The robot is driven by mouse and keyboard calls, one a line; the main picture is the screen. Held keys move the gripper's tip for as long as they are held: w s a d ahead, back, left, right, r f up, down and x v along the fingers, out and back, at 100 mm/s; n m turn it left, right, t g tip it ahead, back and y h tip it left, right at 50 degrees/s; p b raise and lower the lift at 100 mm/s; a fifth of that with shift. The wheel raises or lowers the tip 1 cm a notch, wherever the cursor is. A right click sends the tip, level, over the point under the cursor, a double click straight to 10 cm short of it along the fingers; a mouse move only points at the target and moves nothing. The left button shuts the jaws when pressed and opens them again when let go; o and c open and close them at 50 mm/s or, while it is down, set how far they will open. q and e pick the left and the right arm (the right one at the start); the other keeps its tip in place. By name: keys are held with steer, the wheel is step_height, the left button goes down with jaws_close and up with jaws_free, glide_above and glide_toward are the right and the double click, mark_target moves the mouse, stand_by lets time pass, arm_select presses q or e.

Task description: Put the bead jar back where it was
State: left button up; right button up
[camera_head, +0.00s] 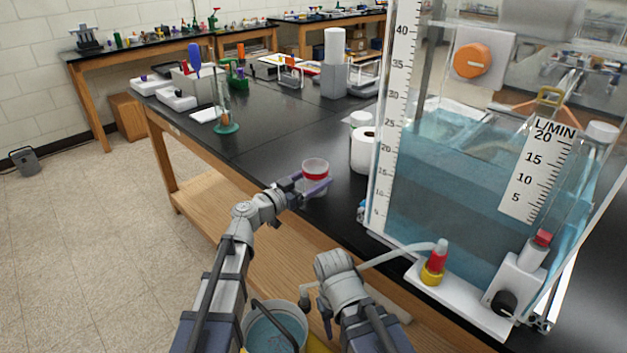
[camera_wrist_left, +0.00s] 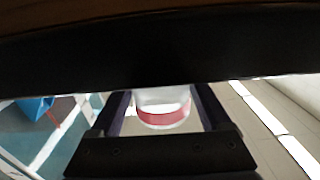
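The bead jar (camera_head: 316,168) is a small clear jar with a band of red in it. In the head view it is at the front edge of the black bench, between the fingers of my left gripper (camera_head: 307,186). The near finger crosses in front of the jar's lower part. In the left wrist view the jar (camera_wrist_left: 162,108) sits between the two dark fingers, which look closed on its sides. A black band hides part of it there. I cannot tell if its base touches the bench. My right wrist (camera_head: 338,277) is low at the front, with its fingers hidden.
A large clear tank (camera_head: 455,180) of blue water stands right of the jar, with a white roll (camera_head: 364,150) beside it. A glass cylinder on a green base (camera_head: 226,127) stands farther left. A bucket (camera_head: 274,332) is below. The black bench top (camera_head: 275,130) behind the jar is clear.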

arm_select(q)
steer(key=o, duration=0.3)
steer(key=shift+r+p, duration=0.25)
steer(key=shift+p, duration=0.1)
steer(key=v, duration=1.2)
steer(key=shift+f, duration=0.1)
